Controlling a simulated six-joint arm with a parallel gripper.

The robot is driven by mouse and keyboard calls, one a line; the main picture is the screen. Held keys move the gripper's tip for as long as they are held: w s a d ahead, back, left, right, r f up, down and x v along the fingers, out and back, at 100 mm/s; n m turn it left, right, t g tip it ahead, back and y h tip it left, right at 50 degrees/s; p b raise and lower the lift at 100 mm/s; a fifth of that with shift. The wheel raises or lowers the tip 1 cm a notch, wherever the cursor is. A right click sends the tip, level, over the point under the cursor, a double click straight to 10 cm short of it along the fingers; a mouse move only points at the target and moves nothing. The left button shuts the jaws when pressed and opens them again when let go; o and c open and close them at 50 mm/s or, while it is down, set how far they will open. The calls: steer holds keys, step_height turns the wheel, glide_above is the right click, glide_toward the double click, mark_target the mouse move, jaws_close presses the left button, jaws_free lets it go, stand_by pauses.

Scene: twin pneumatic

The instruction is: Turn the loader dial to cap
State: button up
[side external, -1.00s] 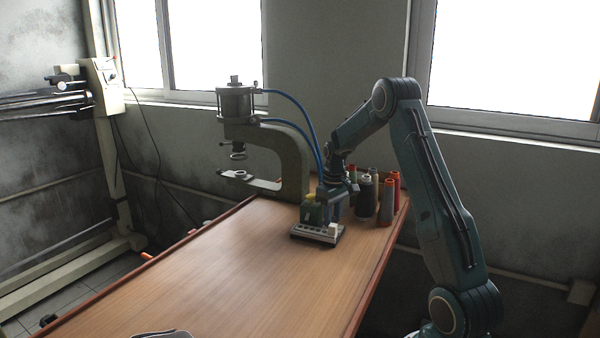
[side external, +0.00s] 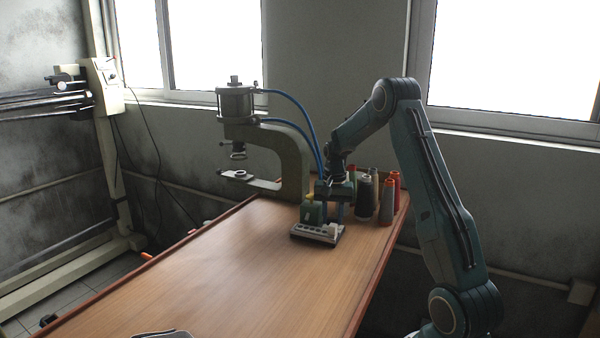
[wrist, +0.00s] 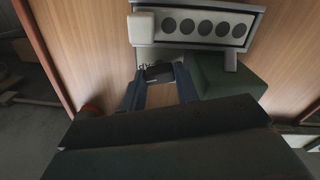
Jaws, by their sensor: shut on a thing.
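The loader is a small unit on the table with a dark green housing (side external: 312,214) and a pale front strip (side external: 312,232) with a row of dark round holes. In the wrist view the strip (wrist: 200,27) is at the top and the green housing (wrist: 222,78) at the right. My gripper (side external: 334,217) reaches down behind the strip, beside the housing. In the wrist view its blue fingers (wrist: 160,80) close on a small dark piece, which looks like the loader dial (wrist: 159,73). Printed marks beside it are partly hidden, so the dial's setting cannot be read.
A C-frame press (side external: 292,160) with blue hoses stands at the table's back left. Several thread cones (side external: 387,200) stand close to the right of my gripper. The wooden table (side external: 240,270) is mostly clear in front.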

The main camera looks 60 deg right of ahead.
mark_target(332, 218)
steer(key=shift+r+m, duration=0.1)
steer(key=shift+m, duration=1.5)
steer(key=o, duration=0.7)
step_height(332, 218, up, 14)
